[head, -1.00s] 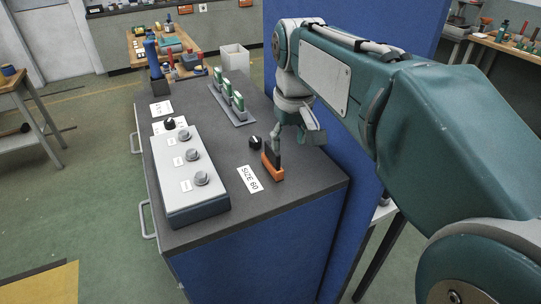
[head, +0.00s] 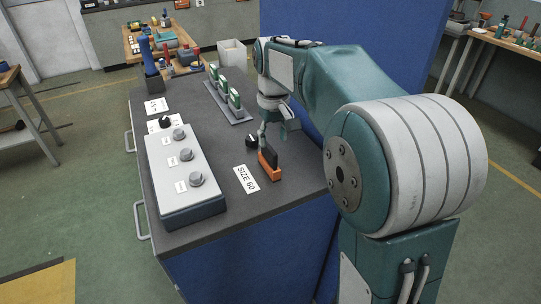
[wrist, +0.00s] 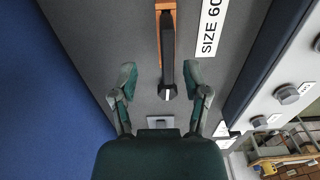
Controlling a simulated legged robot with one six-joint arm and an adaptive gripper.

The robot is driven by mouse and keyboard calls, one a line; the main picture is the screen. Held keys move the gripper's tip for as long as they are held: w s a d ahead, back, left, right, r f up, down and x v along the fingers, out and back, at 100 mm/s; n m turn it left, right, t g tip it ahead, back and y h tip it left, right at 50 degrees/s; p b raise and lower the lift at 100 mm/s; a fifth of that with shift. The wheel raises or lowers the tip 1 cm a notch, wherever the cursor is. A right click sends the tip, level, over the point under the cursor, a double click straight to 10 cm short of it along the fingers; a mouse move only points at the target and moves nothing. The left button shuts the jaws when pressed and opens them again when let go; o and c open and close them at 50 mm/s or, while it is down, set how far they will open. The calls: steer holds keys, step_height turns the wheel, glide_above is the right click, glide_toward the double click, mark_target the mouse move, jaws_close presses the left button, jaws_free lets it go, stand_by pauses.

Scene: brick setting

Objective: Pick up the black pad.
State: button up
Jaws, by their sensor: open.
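The black pad (head: 269,156) stands upright on an orange base (head: 272,171) on the grey worktop, beside the "SIZE 60" label. In the wrist view the pad (wrist: 168,48) is a long dark bar below the orange base (wrist: 166,5). My gripper (head: 278,130) is just behind the pad in the head view. In the wrist view my gripper (wrist: 162,76) is open and empty, its fingers apart on either side of the pad's line. A black knob (wrist: 167,93) with a white mark shows between the fingers. Whether a finger touches the pad cannot be told.
The "SIZE 60" label (head: 246,179) lies left of the pad. A white box with grey knobs (head: 186,176) stands further left. Green-and-white pieces on a grey tray (head: 236,116) are behind. The front of the worktop (head: 225,228) is clear.

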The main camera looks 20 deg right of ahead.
mark_target(268, 147)
steer(key=f, duration=0.1)
steer(key=a+f, duration=0.1)
steer(key=f, duration=0.2)
steer(key=shift+w+a, duration=0.2)
steer(key=shift+w, duration=0.1)
steer(key=shift+d+f, duration=0.15)
steer(key=shift+f, duration=0.05)
steer(key=shift+d, duration=0.15)
steer(key=shift+c, duration=0.9)
steer(key=c, duration=0.5)
jaws_close()
steer(key=shift+r, duration=0.15)
